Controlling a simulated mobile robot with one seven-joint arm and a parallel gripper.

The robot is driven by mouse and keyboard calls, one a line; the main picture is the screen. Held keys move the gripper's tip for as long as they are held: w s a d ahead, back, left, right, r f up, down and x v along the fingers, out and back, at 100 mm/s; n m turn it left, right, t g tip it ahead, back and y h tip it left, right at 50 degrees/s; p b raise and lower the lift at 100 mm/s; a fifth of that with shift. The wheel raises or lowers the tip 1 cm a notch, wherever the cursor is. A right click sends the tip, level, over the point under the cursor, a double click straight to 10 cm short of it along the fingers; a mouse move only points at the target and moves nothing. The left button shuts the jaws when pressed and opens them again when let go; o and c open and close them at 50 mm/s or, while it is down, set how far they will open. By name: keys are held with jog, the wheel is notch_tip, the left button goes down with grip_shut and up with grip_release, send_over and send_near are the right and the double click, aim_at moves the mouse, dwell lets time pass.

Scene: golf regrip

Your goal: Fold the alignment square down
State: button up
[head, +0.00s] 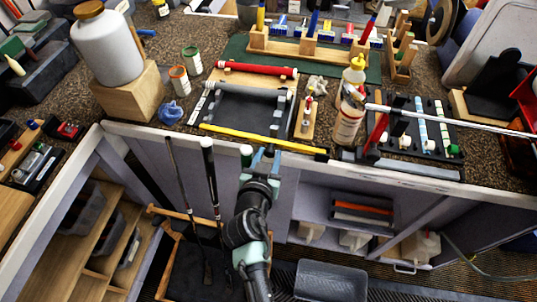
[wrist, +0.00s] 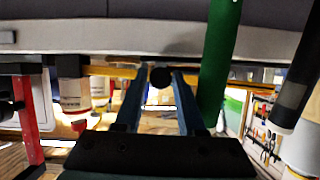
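The long yellow bar (head: 262,142), which I take to be the alignment square, runs along the front edge of the bench, with a black piece at its right end. It also shows in the wrist view (wrist: 110,71), running behind my fingers. My gripper (head: 266,153) is at the front of the bench, just beside the bar's right half. In the wrist view my two blue fingers (wrist: 160,100) are apart, so my gripper is open. A round black knob (wrist: 161,77) shows between their tips; I cannot tell whether it belongs to the square or whether anything touches it.
Two more clubs (head: 207,150) stand farther left. A dark tray (head: 243,110) and a spray bottle (head: 347,122) are on the bench. Shelves are below.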

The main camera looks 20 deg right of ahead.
dwell(0.3)
jog(key=b+v, duration=0.2)
jog(key=v, duration=1.1)
jog(key=shift+f, duration=0.15)
jog(key=w+a+r+n+t+y, duration=0.1)
jog(key=w+a+r+t, duration=0.15)
jog(key=r, duration=0.75)
jog(key=w+a+r+n+t+y, duration=0.1)
jog(key=w+r+t, duration=0.2)
jog(key=r, duration=0.6)
jog(key=w+a+r+t+y, duration=0.1)
jog(key=w+r+t, duration=0.2)
jog(key=r, duration=0.7)
jog(key=s+a+r+n+t+y, duration=0.2)
jog(key=s+r+t, duration=0.2)
jog(key=r, duration=0.8)
jog(key=s+a+r+n+t+y, duration=0.2)
jog(key=s+r, duration=0.4)
jog(key=r, duration=0.7)
jog(key=shift+a+n+t, duration=0.25)
jog(key=shift+n+t, duration=0.35)
jog(key=shift+t, duration=0.25)
